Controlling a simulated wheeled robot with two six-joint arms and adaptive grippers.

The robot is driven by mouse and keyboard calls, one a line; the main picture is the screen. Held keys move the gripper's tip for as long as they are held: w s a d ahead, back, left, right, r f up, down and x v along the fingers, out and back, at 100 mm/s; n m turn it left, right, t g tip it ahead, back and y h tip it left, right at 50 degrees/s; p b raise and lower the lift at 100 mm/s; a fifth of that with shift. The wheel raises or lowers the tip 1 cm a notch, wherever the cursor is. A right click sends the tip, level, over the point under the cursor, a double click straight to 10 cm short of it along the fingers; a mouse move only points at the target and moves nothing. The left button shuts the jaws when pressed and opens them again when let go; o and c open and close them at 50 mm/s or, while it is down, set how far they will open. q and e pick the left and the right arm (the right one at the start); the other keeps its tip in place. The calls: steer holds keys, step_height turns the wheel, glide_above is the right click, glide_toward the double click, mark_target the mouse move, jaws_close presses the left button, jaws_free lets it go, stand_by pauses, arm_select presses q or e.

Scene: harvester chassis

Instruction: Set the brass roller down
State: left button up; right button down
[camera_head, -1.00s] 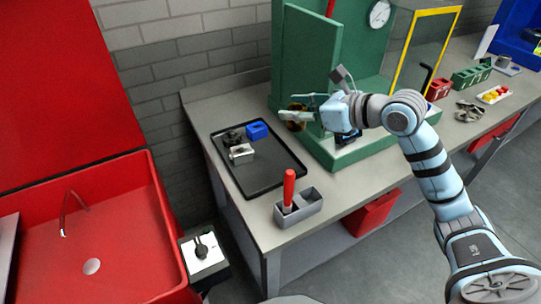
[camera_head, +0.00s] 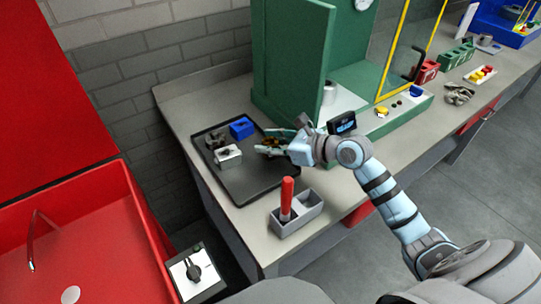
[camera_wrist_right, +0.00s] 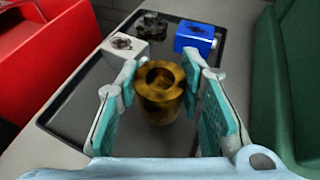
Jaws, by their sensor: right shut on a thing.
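The brass roller (camera_wrist_right: 158,108), a short hollow cylinder, stands between the teal-padded fingers of my right gripper (camera_wrist_right: 160,88) in the wrist view. In the head view my right gripper (camera_head: 272,143) is shut on it over the right side of the black tray (camera_head: 262,183), and the fingers hide most of the roller. The tray also fills the ground behind the roller in the wrist view (camera_wrist_right: 85,105). I cannot tell how high the roller is above the tray. My left gripper is not in view.
A blue block (camera_head: 241,128), a silver block (camera_head: 228,156) and a dark gear-like part (camera_head: 216,138) lie at the tray's back left. The tray's front is bare. A grey holder (camera_head: 300,214) with a red-handled tool stands in front. A green machine (camera_head: 292,60) rises behind.

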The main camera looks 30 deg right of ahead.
step_height(320, 180, down, 3)
steer(key=shift+f+b, duration=0.2)
steer(key=shift+b, duration=0.15)
steer(key=shift+s+f, duration=0.15)
steer(key=c, duration=1.1)
jaws_free()
